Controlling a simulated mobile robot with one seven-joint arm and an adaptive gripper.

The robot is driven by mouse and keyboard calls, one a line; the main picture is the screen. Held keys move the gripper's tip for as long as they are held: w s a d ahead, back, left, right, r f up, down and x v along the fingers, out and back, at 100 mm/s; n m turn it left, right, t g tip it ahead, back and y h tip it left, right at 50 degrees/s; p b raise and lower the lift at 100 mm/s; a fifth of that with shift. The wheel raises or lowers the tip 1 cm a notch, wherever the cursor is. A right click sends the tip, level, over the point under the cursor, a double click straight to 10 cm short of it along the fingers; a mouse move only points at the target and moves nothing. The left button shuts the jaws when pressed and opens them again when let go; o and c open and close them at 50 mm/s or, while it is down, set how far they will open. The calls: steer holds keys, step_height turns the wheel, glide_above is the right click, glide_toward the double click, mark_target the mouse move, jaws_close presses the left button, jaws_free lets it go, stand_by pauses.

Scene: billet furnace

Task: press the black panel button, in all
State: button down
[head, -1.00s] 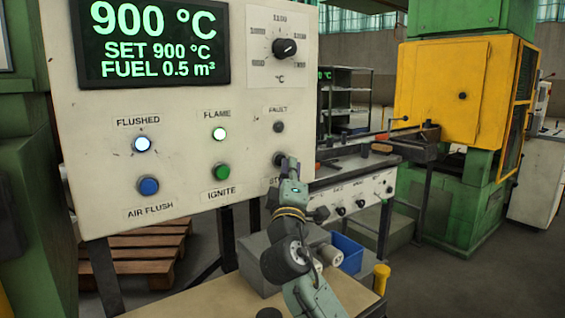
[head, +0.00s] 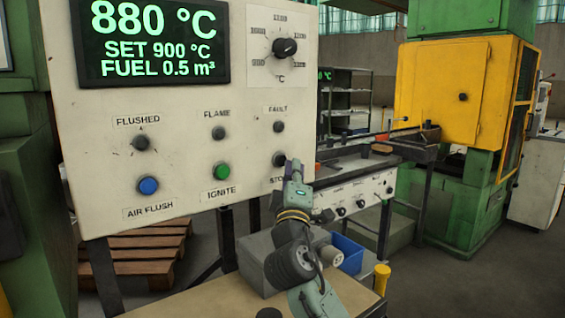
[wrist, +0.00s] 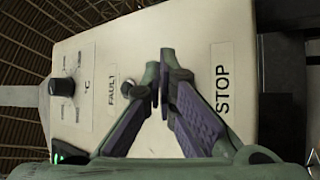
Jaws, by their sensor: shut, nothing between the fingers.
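The black panel button (head: 278,159) sits at the lower right of the white panel (head: 95,160), above the partly covered STOP label (head: 276,181). My gripper (head: 290,165) is shut and empty, its tips at the button's right edge in the head view. I cannot tell whether they touch it. In the wrist view my gripper (wrist: 162,75) points at the panel between the FAULT lamp (wrist: 128,88) and the STOP label (wrist: 223,80); the button is hidden behind the fingers. The display (head: 153,42) reads 880 °C, SET 900 °C, FUEL 0.5 m³.
A blue AIR FLUSH button (head: 148,186) and a green IGNITE button (head: 222,172) are on the same panel, with a black dial (head: 284,47) at upper right. The FLUSHED lamp (head: 141,143) and FLAME lamp (head: 218,133) are dark. A bench (head: 160,304) stands below.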

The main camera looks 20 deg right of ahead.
steer(key=s, duration=0.1)
steer(key=s+d, duration=0.1)
steer(key=s, duration=0.2)
steer(key=shift+s+d+b, duration=0.35)
steer(key=shift+s, duration=0.1)
stand_by(0.6)
